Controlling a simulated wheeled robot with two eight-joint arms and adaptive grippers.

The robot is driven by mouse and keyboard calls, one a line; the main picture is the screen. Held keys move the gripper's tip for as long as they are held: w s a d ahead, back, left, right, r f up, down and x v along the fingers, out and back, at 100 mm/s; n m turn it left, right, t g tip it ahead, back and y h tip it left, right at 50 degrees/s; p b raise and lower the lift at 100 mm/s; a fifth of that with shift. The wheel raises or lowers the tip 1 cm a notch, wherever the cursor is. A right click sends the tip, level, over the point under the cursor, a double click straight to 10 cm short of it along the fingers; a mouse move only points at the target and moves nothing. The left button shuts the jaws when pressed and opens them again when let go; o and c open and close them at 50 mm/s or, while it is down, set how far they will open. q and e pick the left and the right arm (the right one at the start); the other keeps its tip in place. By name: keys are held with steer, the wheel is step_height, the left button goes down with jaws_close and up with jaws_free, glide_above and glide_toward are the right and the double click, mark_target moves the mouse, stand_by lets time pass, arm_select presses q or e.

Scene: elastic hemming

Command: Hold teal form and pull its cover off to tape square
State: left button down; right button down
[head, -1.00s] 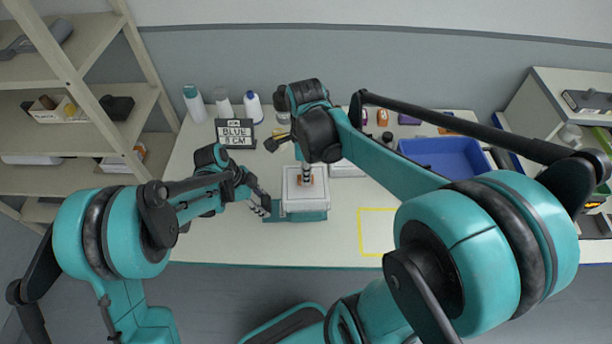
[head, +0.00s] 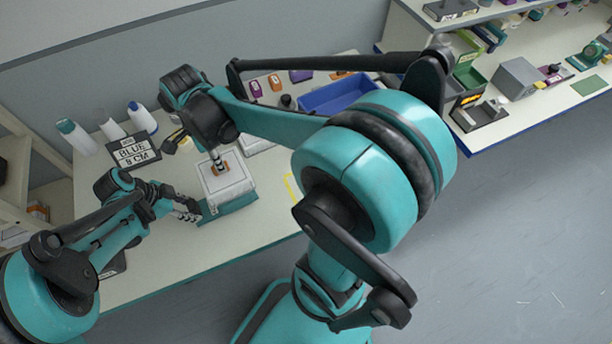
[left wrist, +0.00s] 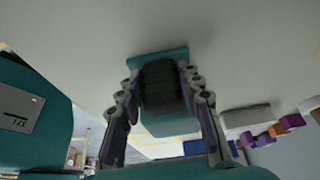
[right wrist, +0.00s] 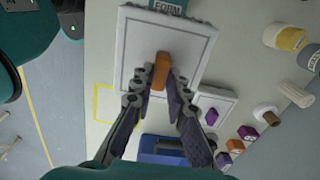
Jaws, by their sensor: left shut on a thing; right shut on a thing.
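The teal form (head: 232,206) lies on the table with its pale grey cover (head: 236,186) on top. In the right wrist view the cover (right wrist: 200,48) shows beside a teal edge lettered FORM (right wrist: 167,6). My right gripper (right wrist: 160,76) is shut on the cover's orange handle (right wrist: 161,62). My left gripper (head: 190,212) is at the form's left end. In the left wrist view its fingers (left wrist: 160,78) close around a black ribbed grip (left wrist: 160,92) on the teal form (left wrist: 158,57). The yellow tape square (head: 291,188) is partly hidden behind my right arm.
A blue bin (head: 343,95) stands at the back right. A sign reading BLUE 8 CM (head: 134,153) and several bottles (head: 142,117) stand at the back left. A second pale block (head: 258,146) lies just behind the form. A shelf unit (head: 18,165) is at the left.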

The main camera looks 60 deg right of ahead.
stand_by(0.4)
steer(key=s+d+f+m, duration=0.2)
steer(key=s+d+m, duration=0.3)
steer(key=s+d, duration=1.1)
steer(key=shift+s+d, duration=0.4)
steer(key=shift+s, duration=0.85)
steer(key=shift+f, duration=0.2)
step_height(320, 180, down, 7)
steer(key=shift+f, duration=0.2)
steer(key=shift+f, duration=0.7)
steer(key=c, duration=1.4)
jaws_free()
